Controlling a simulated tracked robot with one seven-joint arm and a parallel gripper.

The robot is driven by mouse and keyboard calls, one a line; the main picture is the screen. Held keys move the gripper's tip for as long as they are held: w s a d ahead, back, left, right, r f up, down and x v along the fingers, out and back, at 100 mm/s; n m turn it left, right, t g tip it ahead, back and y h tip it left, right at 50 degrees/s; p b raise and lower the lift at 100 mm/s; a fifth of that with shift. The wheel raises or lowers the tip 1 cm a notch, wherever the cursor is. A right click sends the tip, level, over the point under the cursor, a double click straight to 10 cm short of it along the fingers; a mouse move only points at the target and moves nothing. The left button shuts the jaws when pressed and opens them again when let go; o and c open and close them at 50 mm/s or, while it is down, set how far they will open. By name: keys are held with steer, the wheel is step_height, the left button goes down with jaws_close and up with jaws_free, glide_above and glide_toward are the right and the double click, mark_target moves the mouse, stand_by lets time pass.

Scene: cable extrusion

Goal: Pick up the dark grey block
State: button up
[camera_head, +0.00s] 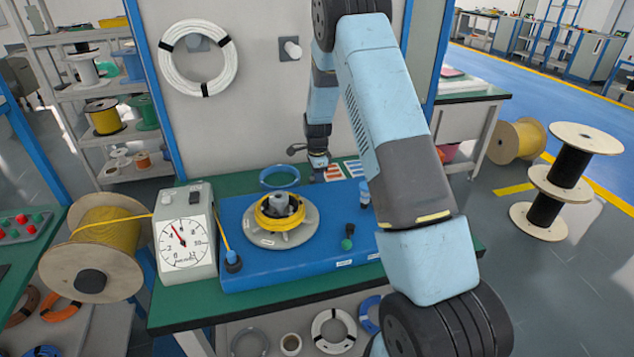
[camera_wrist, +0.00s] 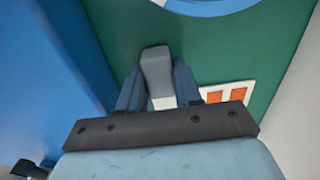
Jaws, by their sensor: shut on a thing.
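The dark grey block (camera_wrist: 157,68) is in the wrist view, standing out beyond my fingertips over green tabletop. My gripper (camera_wrist: 158,88) has one blue-grey finger on each side of it and is shut on it. In the head view my gripper (camera_head: 318,160) is small and far off, at the back of the green table (camera_head: 170,308). I cannot make out the block clearly there. I cannot tell whether the block touches the table or hangs just above it.
A blue ring (camera_head: 280,177) lies left of my gripper, and a white card with orange patches (camera_head: 333,172) is close by. The blue base (camera_head: 300,270) carries a yellow coil (camera_head: 279,213). A dial gauge (camera_head: 183,243) stands at the left. A wall panel (camera_head: 270,110) rises behind.

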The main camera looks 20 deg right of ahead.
steer(key=shift+r, duration=0.1)
steer(key=shift+r, duration=0.3)
step_height(320, 180, up, 2)
steer(key=shift+r, duration=0.25)
steer(key=s+a+r, duration=0.6)
steer(key=s+r, duration=0.3)
steer(key=s, duration=0.3)
steer(key=shift+s+a+r, duration=0.2)
steer(key=shift+s+r, duration=0.05)
steer(key=shift+r, duration=0.15)
